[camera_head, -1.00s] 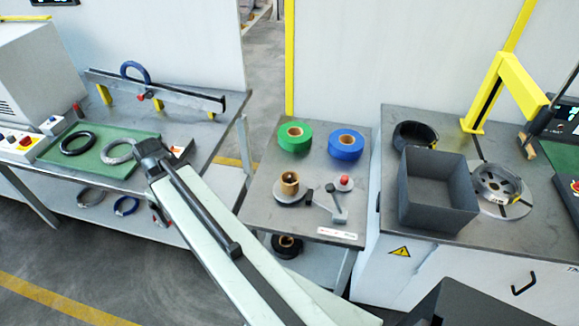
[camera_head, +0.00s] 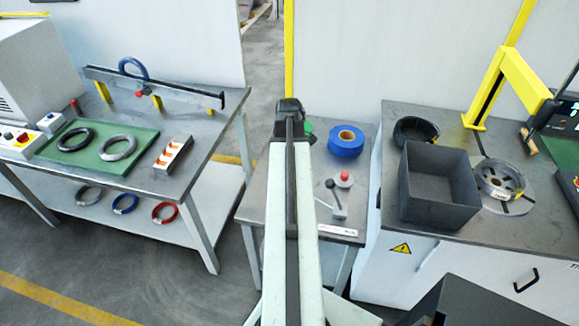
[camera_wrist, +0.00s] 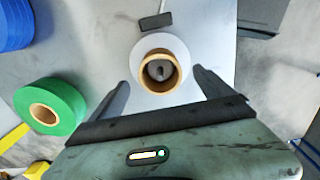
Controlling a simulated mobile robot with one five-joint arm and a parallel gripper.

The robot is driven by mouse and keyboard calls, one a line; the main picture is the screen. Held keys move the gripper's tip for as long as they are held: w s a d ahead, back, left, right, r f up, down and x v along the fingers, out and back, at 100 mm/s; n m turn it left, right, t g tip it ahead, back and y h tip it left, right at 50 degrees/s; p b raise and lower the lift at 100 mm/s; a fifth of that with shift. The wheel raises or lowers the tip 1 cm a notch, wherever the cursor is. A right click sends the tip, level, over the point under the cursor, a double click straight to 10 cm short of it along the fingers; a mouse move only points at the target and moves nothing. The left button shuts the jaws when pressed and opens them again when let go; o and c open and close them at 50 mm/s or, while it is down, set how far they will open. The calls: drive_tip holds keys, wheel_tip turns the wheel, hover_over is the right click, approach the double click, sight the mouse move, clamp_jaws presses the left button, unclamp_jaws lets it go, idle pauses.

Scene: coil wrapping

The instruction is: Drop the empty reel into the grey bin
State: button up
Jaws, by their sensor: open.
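The empty reel, a brown cardboard core (camera_wrist: 177,78), stands on a pale round disc (camera_wrist: 180,46) around a dark spindle in the wrist view. My gripper (camera_wrist: 162,84) is open, with one finger at each side of the reel and gaps between; its height over the reel is hard to tell. In the head view my own arm hides the reel and the fingers. The grey bin (camera_head: 438,212) is a dark, open square box on the right bench.
A blue tape roll (camera_head: 346,141) and a partly hidden green roll (camera_wrist: 48,108) lie behind the reel's place. A red-knobbed part (camera_head: 344,179) sits to its right. A black ring (camera_head: 415,131) and a round metal fixture (camera_head: 499,180) flank the bin.

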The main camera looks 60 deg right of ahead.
wheel_tip(320, 180, down, 6)
drive_tip(key=b, duration=0.5)
drive_tip(key=shift+r, duration=0.1)
drive_tip(key=c, duration=1.6)
drive_tip(key=shift+r+p, duration=4.8)
drive_tip(key=shift+p, duration=0.15)
drive_tip(key=shift+r, duration=0.1)
